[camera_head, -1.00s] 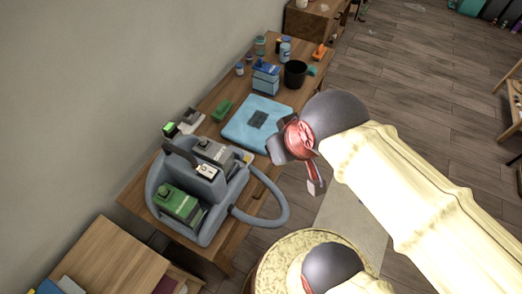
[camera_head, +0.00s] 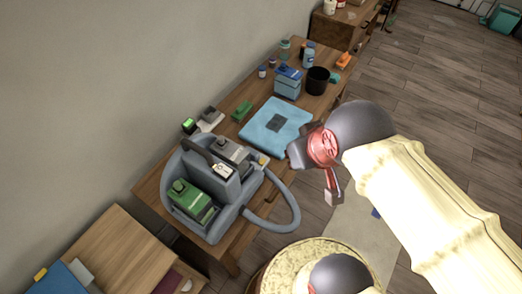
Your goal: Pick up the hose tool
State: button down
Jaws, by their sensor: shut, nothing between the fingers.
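A grey spot-cleaning machine (camera_head: 222,188) with a green-topped tank (camera_head: 190,203) stands on the near end of the wooden workbench. Its grey hose (camera_head: 293,208) loops out over the bench's right edge and back up to the machine's side. A small pale-tipped part (camera_head: 262,160) shows by the hose's upper end; I cannot tell for sure that it is the hose tool. My gripper (camera_head: 333,194), with red and grey parts, is shut and empty. In the picture it lies right of the hose, apart from it. Part of the gripper is hidden by its own housing.
A folded blue towel (camera_head: 262,137) lies mid-bench, with a green brush (camera_head: 242,111), a blue box (camera_head: 287,84) and a black cup (camera_head: 317,81) around it. Open floor (camera_head: 430,110) is at right.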

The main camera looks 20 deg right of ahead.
aim_at(256, 156)
jog(key=i+l+u, duration=0.2)
jog(key=u, duration=0.2)
jog(key=i+l+u, duration=0.1)
jog(key=l+u, duration=0.3)
jog(key=i+l+u, duration=0.1)
jog(key=l+u, duration=0.3)
jog(key=j, duration=0.1)
